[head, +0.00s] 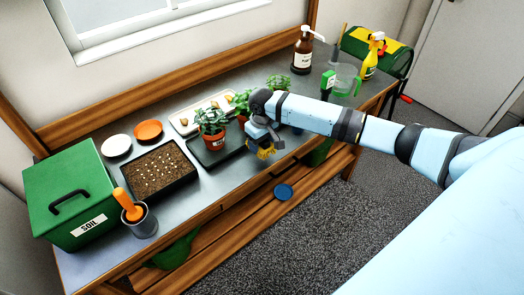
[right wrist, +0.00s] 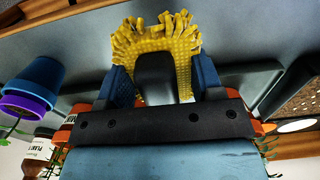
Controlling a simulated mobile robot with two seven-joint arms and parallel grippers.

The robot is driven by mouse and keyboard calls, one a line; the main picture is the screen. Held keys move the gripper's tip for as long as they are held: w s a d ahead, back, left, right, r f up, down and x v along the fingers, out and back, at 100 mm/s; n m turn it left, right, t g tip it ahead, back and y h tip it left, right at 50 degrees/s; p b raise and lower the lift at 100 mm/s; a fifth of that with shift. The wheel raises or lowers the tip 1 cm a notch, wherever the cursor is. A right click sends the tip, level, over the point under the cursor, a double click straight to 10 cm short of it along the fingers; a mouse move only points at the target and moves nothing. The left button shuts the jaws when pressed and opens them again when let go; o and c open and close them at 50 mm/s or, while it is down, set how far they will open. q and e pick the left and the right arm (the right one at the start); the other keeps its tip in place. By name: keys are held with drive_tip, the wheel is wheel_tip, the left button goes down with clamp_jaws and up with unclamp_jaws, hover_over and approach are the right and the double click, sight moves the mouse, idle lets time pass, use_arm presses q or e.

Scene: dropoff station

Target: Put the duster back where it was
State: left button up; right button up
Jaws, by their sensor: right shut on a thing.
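The duster (head: 265,154) is yellow with shaggy tufts. My right gripper (head: 262,143) is shut on it, above the front edge of the metal-topped bench (head: 187,205), just right of the potted plants. In the right wrist view the duster (right wrist: 187,35) shows between and beyond the two blue fingers of the gripper (right wrist: 160,78). A dark part sits in the middle of the duster. I cannot tell how high it is above the bench. My left gripper is not in view.
A potted plant (head: 211,126) on a dark tray (head: 215,152) stands left of my gripper. A seed tray (head: 152,176), green soil box (head: 68,182) and grey cup with an orange-handled tool (head: 143,221) are further left. A brown bottle (head: 303,57) and yellow spray bottle (head: 372,57) stand right.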

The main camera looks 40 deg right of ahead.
sight(262, 151)
wheel_tip(262, 151, down, 4)
drive_tip(key=shift+f, duration=0.1)
drive_tip(key=shift+f, duration=0.1)
drive_tip(key=o, duration=1)
drive_tip(key=shift+f, duration=0.15)
drive_tip(key=shift+o, duration=0.2)
